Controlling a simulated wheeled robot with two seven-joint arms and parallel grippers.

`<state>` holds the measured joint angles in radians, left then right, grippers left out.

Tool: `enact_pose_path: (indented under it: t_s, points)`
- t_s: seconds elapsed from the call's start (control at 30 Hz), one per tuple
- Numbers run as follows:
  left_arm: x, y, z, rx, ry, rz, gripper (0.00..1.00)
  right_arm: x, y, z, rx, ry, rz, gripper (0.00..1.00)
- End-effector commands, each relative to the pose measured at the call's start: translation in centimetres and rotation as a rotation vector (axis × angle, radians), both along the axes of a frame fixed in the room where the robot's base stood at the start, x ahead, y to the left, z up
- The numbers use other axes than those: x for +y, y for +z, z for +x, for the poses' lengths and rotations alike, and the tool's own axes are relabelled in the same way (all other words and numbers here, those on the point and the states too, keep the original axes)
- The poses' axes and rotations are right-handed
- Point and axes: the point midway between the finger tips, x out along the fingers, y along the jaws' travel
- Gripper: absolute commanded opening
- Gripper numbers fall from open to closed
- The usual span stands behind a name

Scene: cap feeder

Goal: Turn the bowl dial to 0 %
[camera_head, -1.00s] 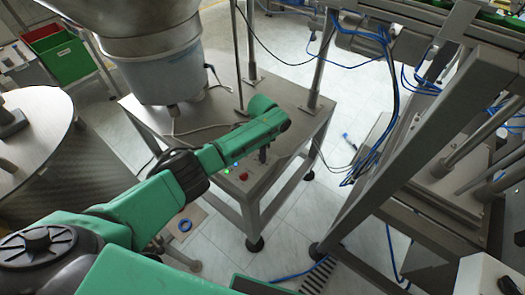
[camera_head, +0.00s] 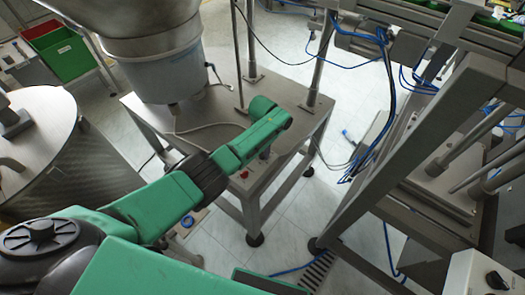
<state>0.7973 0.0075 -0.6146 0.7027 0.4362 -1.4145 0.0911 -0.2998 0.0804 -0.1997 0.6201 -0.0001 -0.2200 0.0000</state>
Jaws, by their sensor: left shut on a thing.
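My left arm reaches from the lower left over the small steel table (camera_head: 205,108). Its left gripper (camera_head: 265,153) points down at the table top near the front edge, beside a red button (camera_head: 244,174). Only a small dark part of the gripper shows below the green wrist. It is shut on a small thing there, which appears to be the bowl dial. The dial itself and its markings are hidden, so its setting cannot be read. My right gripper is not in view.
A metal bowl on a pale blue drum (camera_head: 165,76) stands behind the arm. Steel posts rise from the table. A steel frame (camera_head: 385,165) with blue hoses fills the right. A white box with a black knob (camera_head: 495,281) is at lower right.

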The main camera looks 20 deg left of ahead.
Motion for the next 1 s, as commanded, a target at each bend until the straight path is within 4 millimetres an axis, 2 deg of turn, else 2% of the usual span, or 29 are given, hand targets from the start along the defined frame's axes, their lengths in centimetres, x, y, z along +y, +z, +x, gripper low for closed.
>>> enact_pose_path:
  t_s: [0.3,0.77,0.8,0.87,1.0]
  points:
    - [0.01,0.31,0.29,-0.009,0.108,0.001,0.0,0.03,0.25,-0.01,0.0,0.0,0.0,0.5]
    - [0.02,0.32,0.32,-0.01,0.124,0.001,0.0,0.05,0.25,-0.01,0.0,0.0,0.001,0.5]
    - [0.02,0.32,0.33,-0.01,0.124,0.001,0.41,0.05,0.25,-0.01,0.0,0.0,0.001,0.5]
    - [0.02,0.3,0.3,-0.01,0.124,0.001,0.63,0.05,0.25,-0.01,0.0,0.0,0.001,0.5]
    - [0.01,0.19,0.19,-0.006,0.123,0.001,0.63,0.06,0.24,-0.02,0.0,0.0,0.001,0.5]
